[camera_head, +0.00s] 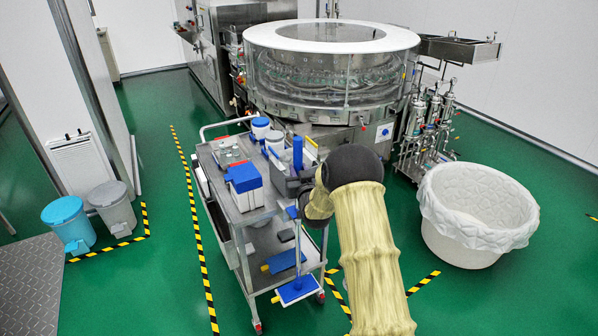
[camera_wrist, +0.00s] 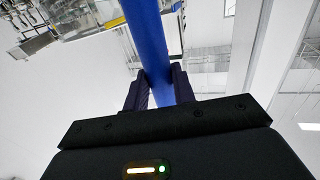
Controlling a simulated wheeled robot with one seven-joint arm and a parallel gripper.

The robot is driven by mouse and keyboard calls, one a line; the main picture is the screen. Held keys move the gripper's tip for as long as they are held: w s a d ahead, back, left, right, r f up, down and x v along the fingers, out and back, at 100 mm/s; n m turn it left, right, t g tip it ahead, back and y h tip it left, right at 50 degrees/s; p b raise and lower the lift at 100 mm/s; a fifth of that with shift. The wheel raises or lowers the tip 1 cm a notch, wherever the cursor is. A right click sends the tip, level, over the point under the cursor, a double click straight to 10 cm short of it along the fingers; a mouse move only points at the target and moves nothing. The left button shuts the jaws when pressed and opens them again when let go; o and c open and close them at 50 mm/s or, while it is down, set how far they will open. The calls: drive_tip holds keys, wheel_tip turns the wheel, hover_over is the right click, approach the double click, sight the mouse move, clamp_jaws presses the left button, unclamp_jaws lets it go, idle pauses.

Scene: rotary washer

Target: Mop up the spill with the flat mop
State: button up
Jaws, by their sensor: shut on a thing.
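The flat mop has a blue grip (camera_head: 297,152), a thin pole and a flat blue head (camera_head: 298,289). My gripper (camera_head: 296,185) is shut on the blue handle, which runs upright beside the cart. The wrist view shows the handle (camera_wrist: 149,38) between the two dark fingers (camera_wrist: 158,88). The mop head shows at the front end of the cart's lower shelf; I cannot tell whether it rests there or hangs clear. Part of the pole is hidden by my gripper. I see no spill on the green floor in view.
A steel cart (camera_head: 262,222) carries a blue-and-white box (camera_head: 245,187) and other items; another blue flat piece (camera_head: 284,261) lies on its lower shelf. The round washer (camera_head: 330,75) stands behind. A lined white bin (camera_head: 470,250) is right. Two small bins (camera_head: 68,222) are left.

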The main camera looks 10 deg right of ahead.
drive_tip(key=shift+r, duration=0.3)
drive_tip(key=shift+r, duration=1.3)
drive_tip(key=shift+s, duration=0.1)
drive_tip(key=b, duration=0.5)
approach(299, 163)
drive_tip(key=d, duration=0.1)
drive_tip(key=s+d, duration=0.1)
drive_tip(key=d, duration=0.1)
drive_tip(key=shift+s, duration=0.15)
idle(1.3)
drive_tip(key=shift+r, duration=0.15)
